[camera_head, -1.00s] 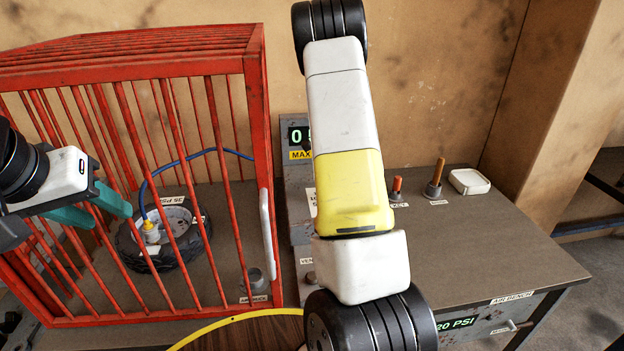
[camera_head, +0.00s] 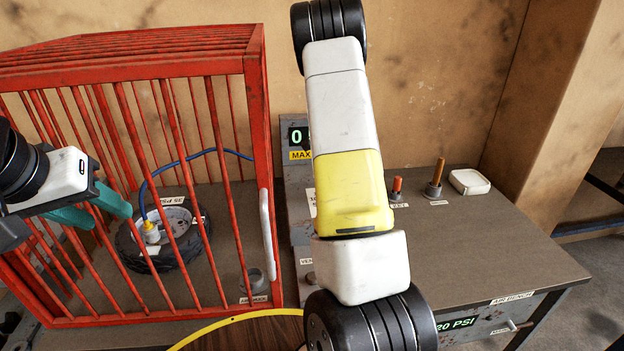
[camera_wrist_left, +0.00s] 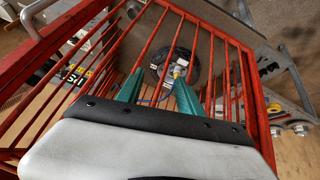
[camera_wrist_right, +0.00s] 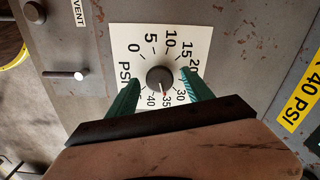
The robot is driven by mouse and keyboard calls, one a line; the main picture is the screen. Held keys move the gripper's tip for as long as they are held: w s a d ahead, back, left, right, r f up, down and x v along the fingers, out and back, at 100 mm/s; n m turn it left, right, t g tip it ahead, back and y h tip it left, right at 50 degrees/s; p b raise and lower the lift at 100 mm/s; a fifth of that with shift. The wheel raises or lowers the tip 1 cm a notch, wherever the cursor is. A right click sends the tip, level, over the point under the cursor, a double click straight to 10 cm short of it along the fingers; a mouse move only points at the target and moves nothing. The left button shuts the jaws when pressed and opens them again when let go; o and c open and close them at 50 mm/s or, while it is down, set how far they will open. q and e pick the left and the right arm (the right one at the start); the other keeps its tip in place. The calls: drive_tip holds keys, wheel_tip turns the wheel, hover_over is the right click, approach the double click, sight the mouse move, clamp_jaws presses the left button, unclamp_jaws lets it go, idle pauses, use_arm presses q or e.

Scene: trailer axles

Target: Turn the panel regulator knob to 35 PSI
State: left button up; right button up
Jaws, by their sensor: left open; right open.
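The regulator knob (camera_wrist_right: 160,78) is a dark round knob in the middle of a white dial plate (camera_wrist_right: 187,35) marked PSI from 0 to 40. A small reddish mark on its lower side points near 35. My right gripper (camera_wrist_right: 160,94) is open, with one green finger on each side of the knob; contact is unclear. In the head view my right arm hides the knob and most of the panel (camera_head: 297,210). My left gripper (camera_head: 92,208) is open and empty beside the red cage; it also shows in the left wrist view (camera_wrist_left: 157,92).
A red barred cage (camera_head: 258,110) holds a tire (camera_head: 160,255) with a blue hose (camera_head: 185,160). The workbench (camera_head: 490,235) has a red-topped lever (camera_head: 396,187), an orange-brown lever (camera_head: 437,175) and a white box (camera_head: 469,181).

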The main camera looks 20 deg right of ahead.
wheel_tip(320, 180, up, 8)
drive_tip(key=shift+f, duration=0.1)
drive_tip(key=shift+s, duration=0.1)
idle(0.6)
